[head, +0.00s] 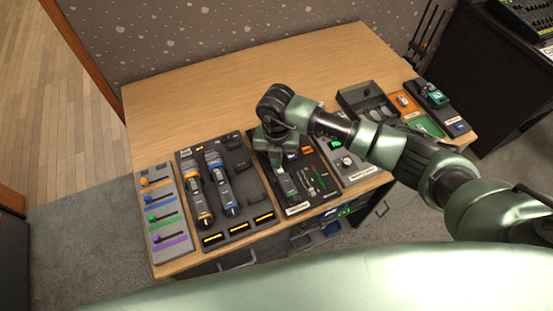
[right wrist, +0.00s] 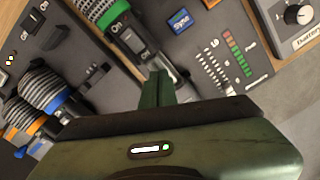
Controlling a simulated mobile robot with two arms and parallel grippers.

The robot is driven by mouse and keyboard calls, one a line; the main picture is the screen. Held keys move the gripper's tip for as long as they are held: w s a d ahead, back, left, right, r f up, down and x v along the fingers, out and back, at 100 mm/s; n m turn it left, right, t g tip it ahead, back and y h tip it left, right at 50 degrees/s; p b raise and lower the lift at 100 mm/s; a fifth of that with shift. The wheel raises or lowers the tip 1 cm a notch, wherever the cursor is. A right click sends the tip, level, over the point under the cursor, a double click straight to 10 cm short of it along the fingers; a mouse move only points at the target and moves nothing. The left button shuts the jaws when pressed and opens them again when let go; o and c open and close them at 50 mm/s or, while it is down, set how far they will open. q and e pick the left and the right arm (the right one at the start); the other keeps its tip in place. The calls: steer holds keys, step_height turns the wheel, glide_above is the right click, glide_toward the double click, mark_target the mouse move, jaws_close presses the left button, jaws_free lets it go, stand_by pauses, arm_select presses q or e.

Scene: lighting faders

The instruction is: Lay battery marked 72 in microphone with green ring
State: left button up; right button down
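The microphone with the green ring (right wrist: 116,14) lies at the top of the right wrist view, on a dark panel with a blue "Sync" display. Its dark body runs down toward my fingers, which partly hide it. In the head view my right gripper (head: 283,172) points down over this panel and covers much of the microphone. In the right wrist view the green fingers of my right gripper (right wrist: 156,88) are together, with no battery visible between them. No number 72 is readable on any battery. My left gripper is not in view.
Microphones with orange (head: 205,218) and blue (head: 231,210) rings lie in a dark tray to the left, beside a fader panel (head: 162,211). To the right are a panel with a knob (head: 347,161), a grey tray (head: 352,97) and a green device (head: 434,96). The table's back is clear.

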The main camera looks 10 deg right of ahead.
steer(key=shift+f, duration=0.15)
steer(key=shift+r+p, duration=2.2)
steer(key=shift+r, duration=0.95)
steer(key=shift+f, duration=0.1)
